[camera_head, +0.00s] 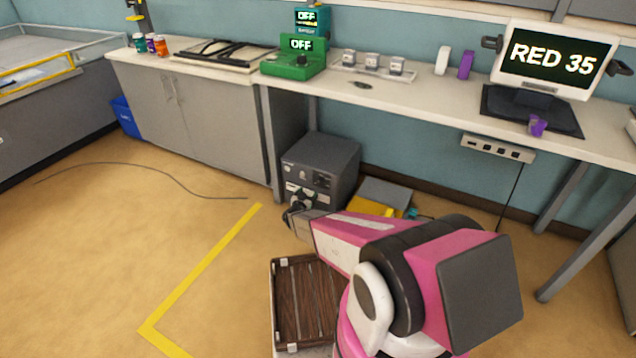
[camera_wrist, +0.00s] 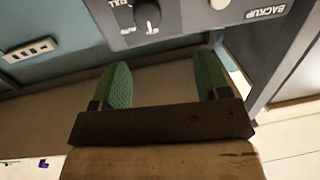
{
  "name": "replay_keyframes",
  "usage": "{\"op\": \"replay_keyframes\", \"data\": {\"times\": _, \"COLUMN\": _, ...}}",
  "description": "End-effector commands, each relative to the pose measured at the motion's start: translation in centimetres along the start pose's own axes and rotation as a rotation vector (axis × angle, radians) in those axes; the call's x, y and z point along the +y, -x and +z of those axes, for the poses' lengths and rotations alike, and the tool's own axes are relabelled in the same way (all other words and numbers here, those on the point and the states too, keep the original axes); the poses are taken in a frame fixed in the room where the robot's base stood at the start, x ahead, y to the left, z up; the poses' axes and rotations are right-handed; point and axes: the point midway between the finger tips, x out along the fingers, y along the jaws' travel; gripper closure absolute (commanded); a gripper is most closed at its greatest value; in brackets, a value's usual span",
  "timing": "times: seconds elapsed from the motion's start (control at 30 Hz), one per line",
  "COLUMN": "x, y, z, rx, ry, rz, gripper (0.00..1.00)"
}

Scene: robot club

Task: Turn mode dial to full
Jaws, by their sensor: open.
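The mode dial (camera_wrist: 147,14) is a black knob on a grey panel (camera_wrist: 190,22) at the top of the wrist view. A pale mark shows on the knob's lower part. An inverted "FULL" label is beside it, partly cut off, and "BACKUP" reads inverted at the right. My gripper (camera_wrist: 163,70) is open, with two green fingers apart and nothing between them. The knob lies beyond the fingertips, slightly left of the middle of the gap. In the head view, my gripper (camera_head: 291,214) is at the front of the grey box (camera_head: 335,158), hiding part of its face.
A bench (camera_head: 420,97) runs above the box, with a green "OFF" device (camera_head: 292,66) and a monitor (camera_head: 552,58). A yellow book (camera_head: 368,207) is right of the box. Floor at the left is mostly clear.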

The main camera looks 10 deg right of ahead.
Motion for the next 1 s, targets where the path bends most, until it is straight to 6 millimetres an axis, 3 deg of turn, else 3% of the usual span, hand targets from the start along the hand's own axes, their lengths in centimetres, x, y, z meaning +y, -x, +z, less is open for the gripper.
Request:
{"op": "replay_keyframes", "data": {"times": 0.1, "x": 0.5, "y": 0.2, "z": 1.4, "rx": 0.033, "ry": 0.014, "rz": 0.063, "gripper": 0.31}}
{"op": "replay_keyframes", "data": {"times": 0.27, "x": 1.0, "y": -0.2, "z": 1.6, "rx": 0.045, "ry": 0.020, "rz": 0.090, "gripper": 0.31}}
{"op": "replay_keyframes", "data": {"times": 0.7, "x": 1.5, "y": -7.3, "z": 1.3, "rx": 0.045, "ry": 0.019, "rz": 0.088, "gripper": 0.31}}
{"op": "replay_keyframes", "data": {"times": 1.0, "x": 1.8, "y": -10.1, "z": 1.1, "rx": 0.045, "ry": 0.019, "rz": 0.086, "gripper": 0.31}}
